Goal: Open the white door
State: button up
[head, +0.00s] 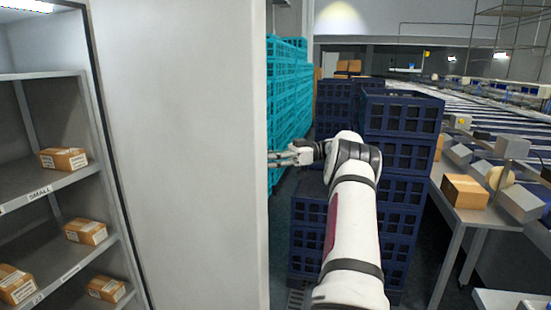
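A tall, plain white panel, which looks like the white door (178,160), fills the left middle of the head view. It stands upright, with shelves showing open to its left. Its right edge is a pale vertical strip, and no handle shows on the face I see. My gripper (274,158) is at this right edge, at about mid-height, with its fingers pointing left. The fingertips meet or pass behind the edge in the picture. I cannot tell whether they touch the panel, nor how far apart they are.
Grey shelves (45,187) with several small cartons stand at the left. Stacked teal crates (290,90) are behind my gripper. Dark blue crates (402,115) stand close behind and beside my arm. A table (449,210) with boxes is at the right. Little free floor shows.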

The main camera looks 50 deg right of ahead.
jog(key=shift+v, duration=1.95)
jog(key=shift+c, duration=0.2)
